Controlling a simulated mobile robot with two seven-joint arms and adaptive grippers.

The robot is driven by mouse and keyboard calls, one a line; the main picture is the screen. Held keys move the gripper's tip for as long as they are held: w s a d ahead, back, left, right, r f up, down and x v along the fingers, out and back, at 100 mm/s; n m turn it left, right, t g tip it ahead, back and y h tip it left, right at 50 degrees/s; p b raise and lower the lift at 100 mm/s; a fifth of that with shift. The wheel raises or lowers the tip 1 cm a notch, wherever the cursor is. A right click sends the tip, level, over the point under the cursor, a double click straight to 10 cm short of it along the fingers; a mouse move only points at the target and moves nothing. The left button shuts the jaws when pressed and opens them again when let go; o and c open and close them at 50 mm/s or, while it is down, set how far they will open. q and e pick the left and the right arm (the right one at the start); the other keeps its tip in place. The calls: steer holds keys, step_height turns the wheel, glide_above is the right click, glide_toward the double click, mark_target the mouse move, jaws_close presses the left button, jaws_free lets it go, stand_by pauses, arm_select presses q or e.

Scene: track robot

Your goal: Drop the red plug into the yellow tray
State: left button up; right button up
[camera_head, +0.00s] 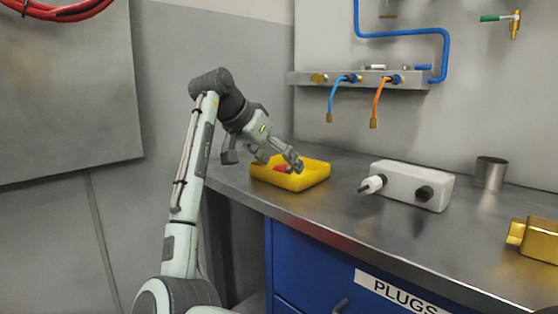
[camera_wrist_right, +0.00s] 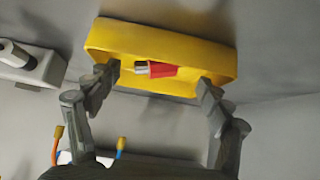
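The yellow tray (camera_head: 312,181) sits on the steel worktop near its left end. The red plug (camera_wrist_right: 163,71) lies inside the tray in the right wrist view, with a pale metallic end. In the head view only a small red part of it (camera_head: 281,169) shows. My right gripper (camera_head: 281,163) is over the tray, pointing down. In the right wrist view its two fingers (camera_wrist_right: 159,75) are spread wide, with the plug in the gap and clear space on both sides. My left gripper is not in view.
A white block with dark sockets and a white plug (camera_head: 410,185) stands right of the tray. A metal cup (camera_head: 490,173) and a brass block (camera_head: 537,240) are further right. A wall manifold (camera_head: 360,79) with hanging hoses is behind. Bare worktop lies between tray and white block.

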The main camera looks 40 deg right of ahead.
mark_target(271, 182)
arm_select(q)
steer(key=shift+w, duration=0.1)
arm_select(e)
steer(key=shift+o, duration=0.3)
steer(key=shift+r, duration=0.2)
steer(key=v, duration=0.4)
steer(key=shift+w+d+r, duration=0.1)
steer(key=shift+d+r, duration=0.1)
steer(key=shift+d, duration=0.05)
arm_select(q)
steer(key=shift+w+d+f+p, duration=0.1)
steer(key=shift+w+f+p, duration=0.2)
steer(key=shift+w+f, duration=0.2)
arm_select(e)
steer(key=v, duration=0.8)
steer(key=shift+a+r, duration=0.25)
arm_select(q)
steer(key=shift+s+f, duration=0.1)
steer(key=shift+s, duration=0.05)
